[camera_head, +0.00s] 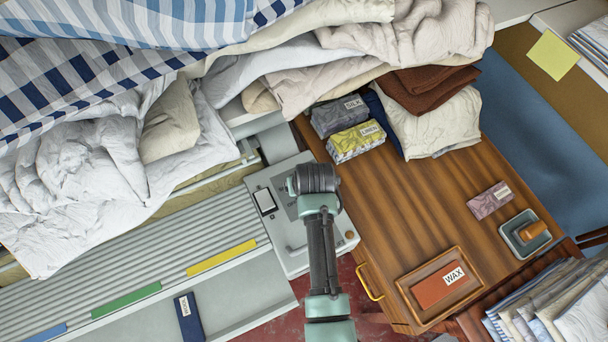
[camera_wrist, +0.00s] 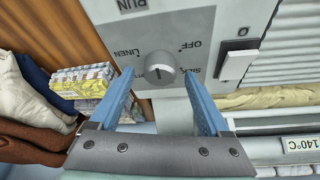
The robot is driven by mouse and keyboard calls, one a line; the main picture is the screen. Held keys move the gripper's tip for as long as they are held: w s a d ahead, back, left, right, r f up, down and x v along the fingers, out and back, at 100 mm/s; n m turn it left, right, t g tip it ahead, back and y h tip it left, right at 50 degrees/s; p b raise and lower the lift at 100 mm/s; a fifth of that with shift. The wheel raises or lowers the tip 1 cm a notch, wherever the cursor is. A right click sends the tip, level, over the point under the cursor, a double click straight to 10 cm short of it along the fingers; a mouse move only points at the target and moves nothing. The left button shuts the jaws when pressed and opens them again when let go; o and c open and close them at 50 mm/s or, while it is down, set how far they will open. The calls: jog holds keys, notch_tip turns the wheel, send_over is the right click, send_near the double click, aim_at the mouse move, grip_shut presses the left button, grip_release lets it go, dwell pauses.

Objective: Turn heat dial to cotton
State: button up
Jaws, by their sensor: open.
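The heat dial (camera_wrist: 160,68) is a round grey knob on the light grey control panel (camera_wrist: 203,22) in the wrist view. A pale line runs vertically across its face. In the head view, my arm hides the dial on the panel (camera_head: 292,262).
A rocker switch (camera_wrist: 237,65) marked 0 sits close right of the dial. A wooden table (camera_head: 400,215) with a WAX tray (camera_head: 408,283) and cloth stacks lies right of the panel. The ironer's grey slatted bed (camera_head: 130,255) and draped linens (camera_head: 80,180) are left.

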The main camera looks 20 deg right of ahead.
jog(key=shift+w+f, duration=0.2)
jog(key=shift+f, duration=0.15)
grip_shut()
dwell(0.3)
jog(key=shift+m, duration=0.3)
jog(key=shift+a+m+h, duration=0.1)
jog(key=shift+m+h, duration=0.4)
jog(key=shift+m, duration=0.5)
jog(key=m+h, duration=0.1)
jog(key=m, duration=0.2)
jog(key=shift+w+a+m+g, duration=0.1)
jog(key=shift+m+g, duration=0.2)
jog(key=shift+g, duration=0.1)
jog(key=m+g+b, duration=0.1)
jog(key=m, duration=0.1)
jog(key=m+g+h+b, duration=0.1)
jog(key=m, duration=0.2)
jog(key=shift+w, duration=0.1)
jog(key=shift+m, duration=0.4)
